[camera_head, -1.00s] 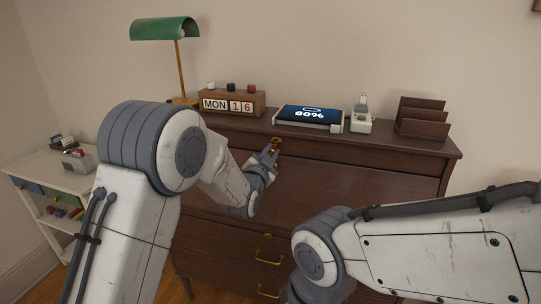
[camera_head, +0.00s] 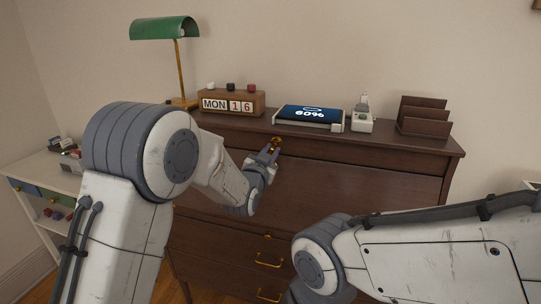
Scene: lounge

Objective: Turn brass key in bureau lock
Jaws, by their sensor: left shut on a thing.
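The dark wooden bureau (camera_head: 350,186) stands in front of me with its sloping front panel closed. The brass lock (camera_head: 277,141) is near the top edge of that panel, left of the middle. My left gripper (camera_head: 272,150) is at the lock, its fingers shut on the small brass key. The fingers largely hide the key, and I cannot tell its turn angle. My right arm (camera_head: 430,245) crosses the lower right, and its gripper is out of view.
On the bureau top stand a green lamp (camera_head: 165,30), a calendar block (camera_head: 231,102), a tablet on a stand (camera_head: 309,116), a small white device (camera_head: 362,116) and a brown letter rack (camera_head: 422,118). A white shelf unit (camera_head: 38,172) stands at the left.

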